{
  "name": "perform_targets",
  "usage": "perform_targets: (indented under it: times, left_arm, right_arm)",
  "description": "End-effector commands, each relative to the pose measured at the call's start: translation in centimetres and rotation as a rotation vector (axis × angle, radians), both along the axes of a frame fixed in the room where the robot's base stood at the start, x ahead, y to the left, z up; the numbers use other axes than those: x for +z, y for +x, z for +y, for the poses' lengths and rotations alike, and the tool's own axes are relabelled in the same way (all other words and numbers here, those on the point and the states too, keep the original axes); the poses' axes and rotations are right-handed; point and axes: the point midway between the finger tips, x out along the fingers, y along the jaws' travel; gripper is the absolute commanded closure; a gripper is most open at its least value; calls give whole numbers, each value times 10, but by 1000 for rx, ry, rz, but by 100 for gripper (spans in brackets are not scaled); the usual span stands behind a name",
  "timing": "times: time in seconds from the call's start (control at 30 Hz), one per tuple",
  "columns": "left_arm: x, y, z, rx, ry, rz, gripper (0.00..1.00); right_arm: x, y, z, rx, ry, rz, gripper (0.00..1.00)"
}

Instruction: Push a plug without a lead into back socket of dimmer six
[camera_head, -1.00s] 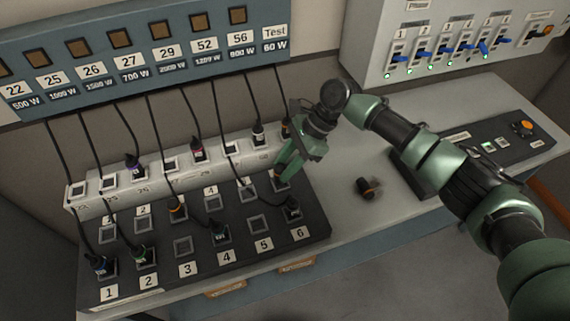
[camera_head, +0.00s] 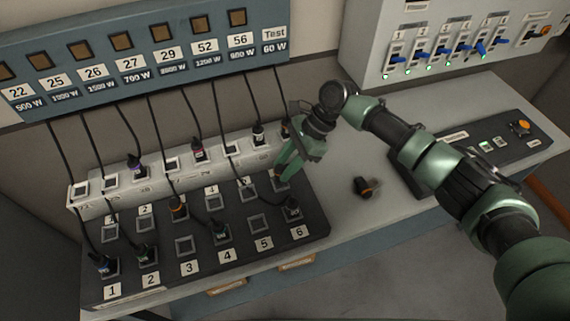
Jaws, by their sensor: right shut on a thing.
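My right gripper (camera_head: 283,171) is shut on a small dark plug (camera_head: 277,176), mostly hidden by the fingers. It is at the back socket of dimmer six (camera_head: 279,184), at the far right end of the black dimmer board (camera_head: 321,222). The plug is at or just over the socket; I cannot tell how deep it sits. A plug with a lead (camera_head: 292,209) stands in the front socket of dimmer six, near the label 6. Another loose dark plug with an orange band (camera_head: 366,187) lies on the bench. My left gripper is not in view.
Leads hang from the blue panel (camera_head: 150,62) to the white strip (camera_head: 95,208) and the black board. A grey switch box (camera_head: 365,50) with blue levers stands at the back right. A dark control panel (camera_head: 470,150) lies on the bench. Bench right of the board is mostly clear.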

Motion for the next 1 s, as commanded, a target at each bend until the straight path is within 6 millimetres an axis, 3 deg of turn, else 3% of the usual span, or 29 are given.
perform_targets:
  times: [1.0]
  left_arm:
    - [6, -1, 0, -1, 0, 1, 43]
  right_arm:
    - [-9, 0, 0, 0, 0, 0, 100]
